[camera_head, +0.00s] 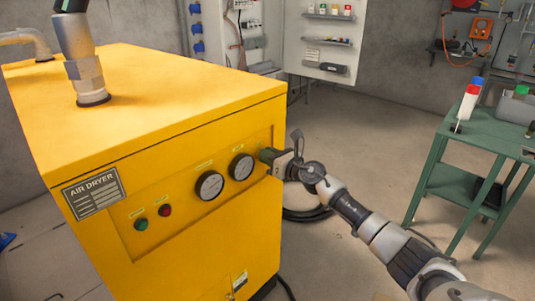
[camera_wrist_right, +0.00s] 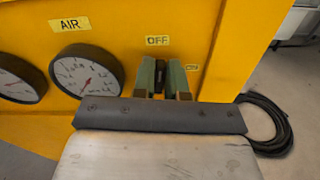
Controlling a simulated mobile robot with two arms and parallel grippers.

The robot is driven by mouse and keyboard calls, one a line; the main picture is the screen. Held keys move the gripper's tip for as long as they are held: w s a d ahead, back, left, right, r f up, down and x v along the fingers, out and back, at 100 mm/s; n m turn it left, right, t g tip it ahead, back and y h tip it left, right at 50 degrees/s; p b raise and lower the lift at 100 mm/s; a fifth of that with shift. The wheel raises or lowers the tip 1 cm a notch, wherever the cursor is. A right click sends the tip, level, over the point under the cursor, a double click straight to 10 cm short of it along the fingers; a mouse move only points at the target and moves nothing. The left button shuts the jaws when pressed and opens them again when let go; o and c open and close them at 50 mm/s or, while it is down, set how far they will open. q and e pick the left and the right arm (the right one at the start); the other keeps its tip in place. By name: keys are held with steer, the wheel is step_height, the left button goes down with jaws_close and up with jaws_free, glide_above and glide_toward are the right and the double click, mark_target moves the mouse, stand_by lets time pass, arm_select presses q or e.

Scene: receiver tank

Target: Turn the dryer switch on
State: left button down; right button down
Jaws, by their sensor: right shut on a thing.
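The yellow air dryer (camera_head: 200,240) fills the left of the head view, with its nameplate (camera_head: 94,193) on the front. My right gripper (camera_head: 270,156) is at the right end of its front panel. In the right wrist view, the two fingers of my right gripper (camera_wrist_right: 162,80) are shut on the black dryer switch (camera_wrist_right: 160,77), one finger on each side. An OFF label (camera_wrist_right: 157,40) is above the switch and an ON label (camera_wrist_right: 192,67) is to its right. In the head view the gripper hides the switch. My left gripper is not in view.
Two round gauges (camera_head: 210,185) (camera_head: 242,166), a green button (camera_head: 141,224) and a red button (camera_head: 165,210) are on the panel. A green table (camera_head: 480,144) stands at the right. A black hose (camera_wrist_right: 272,125) lies coiled on the floor beside the dryer. The floor between is clear.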

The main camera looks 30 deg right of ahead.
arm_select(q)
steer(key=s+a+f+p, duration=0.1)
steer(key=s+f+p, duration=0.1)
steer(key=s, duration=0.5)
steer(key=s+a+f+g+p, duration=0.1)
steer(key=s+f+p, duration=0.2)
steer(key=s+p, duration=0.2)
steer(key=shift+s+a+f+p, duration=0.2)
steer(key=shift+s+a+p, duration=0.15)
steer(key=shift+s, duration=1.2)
arm_select(e)
steer(key=shift+w+d+f+m, duration=0.1)
steer(key=shift+d+f+m, duration=0.1)
steer(key=shift+m, duration=2.5)
steer(key=shift+d+f+m, duration=0.15)
steer(key=shift+f+m, duration=0.05)
steer(key=shift+m, duration=2.5)
steer(key=shift+w+d+f+m, duration=0.1)
steer(key=shift+d+f+m, duration=0.1)
steer(key=shift+m, duration=2.5)
steer(key=c, duration=1.2)
jaws_free()
steer(key=shift+o, duration=0.2)
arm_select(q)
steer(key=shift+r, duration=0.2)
arm_select(e)
steer(key=v, duration=1.1)
